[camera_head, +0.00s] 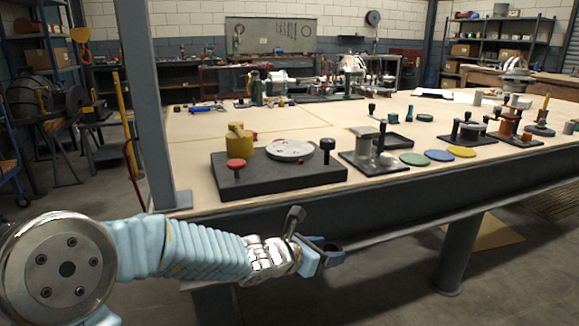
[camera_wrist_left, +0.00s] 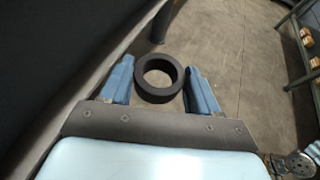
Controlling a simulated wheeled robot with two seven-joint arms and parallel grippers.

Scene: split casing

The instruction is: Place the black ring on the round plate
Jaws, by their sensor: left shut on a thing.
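The black ring (camera_wrist_left: 160,98) is between the two blue fingers of my left gripper in the left wrist view, and the fingers are shut on it. In the head view my left gripper (camera_head: 333,256) is out in front of the table's near edge, lower than the tabletop; only a small dark part of the ring can be made out there. The round plate (camera_head: 289,149) is a light grey disc on top of a dark block (camera_head: 290,179) near the table's front left. The gripper is apart from the plate, in front of it and to its right. My right gripper is not in view.
On the same block stand a yellow cylinder (camera_head: 239,142), a red knob (camera_head: 236,165) and a black knob (camera_head: 327,146). A second dark base (camera_head: 373,163) with posts stands to the right, then green, blue and yellow discs. A grey post (camera_head: 145,100) rises at the table's left corner.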

